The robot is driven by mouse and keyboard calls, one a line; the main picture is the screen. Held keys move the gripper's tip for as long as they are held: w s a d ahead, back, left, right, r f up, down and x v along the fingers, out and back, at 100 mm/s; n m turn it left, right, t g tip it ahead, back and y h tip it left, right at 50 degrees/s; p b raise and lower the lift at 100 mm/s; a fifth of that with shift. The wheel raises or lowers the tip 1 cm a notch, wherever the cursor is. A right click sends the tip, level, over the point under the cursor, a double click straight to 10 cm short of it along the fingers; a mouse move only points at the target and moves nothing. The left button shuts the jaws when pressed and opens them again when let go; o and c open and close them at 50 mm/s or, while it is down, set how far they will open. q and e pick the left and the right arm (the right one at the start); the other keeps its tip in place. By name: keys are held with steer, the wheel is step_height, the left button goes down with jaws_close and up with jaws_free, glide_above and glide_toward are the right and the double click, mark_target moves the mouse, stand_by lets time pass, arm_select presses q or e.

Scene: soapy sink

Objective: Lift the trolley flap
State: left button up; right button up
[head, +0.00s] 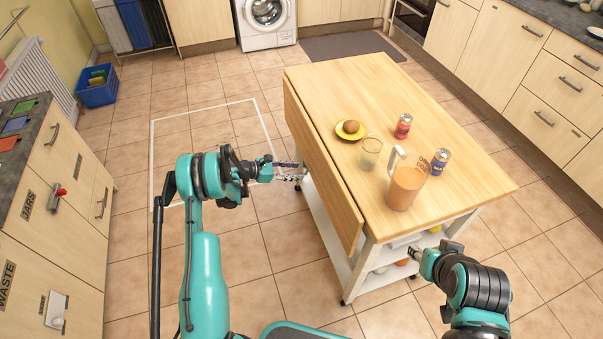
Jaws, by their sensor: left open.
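The trolley (345,88) stands in the middle of the floor with a light wooden top. Its flap (325,172) hangs down along the left long side. My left gripper (290,172) is open and empty, just left of the hanging flap, near the middle of its length. I cannot tell whether its fingertips touch the flap. My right gripper (411,255) is by the trolley's near end, below the top. It is small and partly hidden by its own arm, so its jaws are unclear.
On the top are a glass (371,152), a yellow plate (341,132) with a brown round item, a red can (403,126), a blue can (440,161) and a jug (404,187) of orange drink. White shelves (308,205) are below. Floor left of the flap is clear, with a white outline.

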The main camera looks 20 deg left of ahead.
mark_target(303, 171)
arm_select(q)
steer(key=shift+b+x, duration=0.35)
steer(key=shift+x, duration=1.15)
jaws_close()
steer(key=shift+s+a+r, duration=0.1)
